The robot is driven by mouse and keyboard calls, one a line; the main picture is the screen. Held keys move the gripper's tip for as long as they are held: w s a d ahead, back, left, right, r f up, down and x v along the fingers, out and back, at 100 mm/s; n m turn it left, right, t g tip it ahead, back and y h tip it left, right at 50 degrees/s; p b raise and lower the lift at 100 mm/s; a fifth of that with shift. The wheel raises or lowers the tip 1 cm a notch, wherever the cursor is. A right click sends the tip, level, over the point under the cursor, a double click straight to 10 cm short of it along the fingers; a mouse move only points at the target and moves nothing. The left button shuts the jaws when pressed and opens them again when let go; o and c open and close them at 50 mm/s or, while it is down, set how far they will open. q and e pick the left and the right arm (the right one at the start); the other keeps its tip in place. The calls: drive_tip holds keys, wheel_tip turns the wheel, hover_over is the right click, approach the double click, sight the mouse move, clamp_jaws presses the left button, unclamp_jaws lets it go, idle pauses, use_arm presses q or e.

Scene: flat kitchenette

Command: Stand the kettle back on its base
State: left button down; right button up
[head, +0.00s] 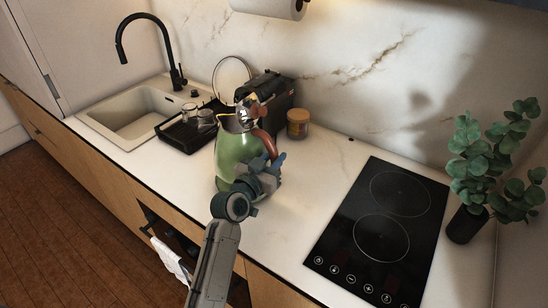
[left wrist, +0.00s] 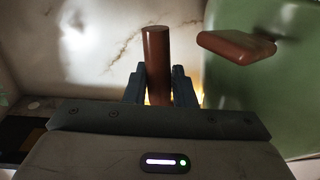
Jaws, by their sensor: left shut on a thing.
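The green kettle (head: 232,155) is upright, or nearly so, over the counter left of the hob. Its brown handle (head: 266,141) is on the right side. My left gripper (head: 268,168) is shut on this handle. In the left wrist view, the handle (left wrist: 156,62) stands between the fingers of my gripper (left wrist: 157,88), and the green kettle body (left wrist: 265,95) fills the right side. The kettle's lower part is partly hidden by my gripper. I cannot make out the base or tell whether the kettle touches anything below. My right gripper is not in view.
A black appliance (head: 282,92) and a wooden-lidded jar (head: 297,123) stand behind the kettle. A black tray (head: 172,138) with glasses lies to its left, by the sink (head: 125,112). The black hob (head: 382,225) and a plant (head: 490,150) are to the right. Counter before the hob is clear.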

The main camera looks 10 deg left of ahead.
use_arm(q)
drive_tip(key=shift+f, duration=0.25)
drive_tip(key=shift+w+f+b, duration=0.1)
drive_tip(key=shift+f+b, duration=0.3)
drive_tip(key=shift+b, duration=0.15)
wheel_tip(320, 180, down, 2)
drive_tip(key=shift+f+b, duration=0.15)
drive_tip(key=shift+b, duration=0.7)
drive_tip(key=shift+f+b, duration=0.4)
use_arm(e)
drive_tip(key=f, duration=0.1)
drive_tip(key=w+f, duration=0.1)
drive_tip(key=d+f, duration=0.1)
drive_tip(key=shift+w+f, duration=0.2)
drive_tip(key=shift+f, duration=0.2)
use_arm(q)
drive_tip(key=shift+f, duration=0.1)
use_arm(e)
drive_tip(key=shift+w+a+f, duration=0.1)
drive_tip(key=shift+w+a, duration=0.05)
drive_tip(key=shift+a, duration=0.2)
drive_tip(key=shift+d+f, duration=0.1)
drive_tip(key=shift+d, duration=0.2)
use_arm(q)
drive_tip(key=shift+f+b, duration=0.6)
drive_tip(key=shift+b, duration=0.2)
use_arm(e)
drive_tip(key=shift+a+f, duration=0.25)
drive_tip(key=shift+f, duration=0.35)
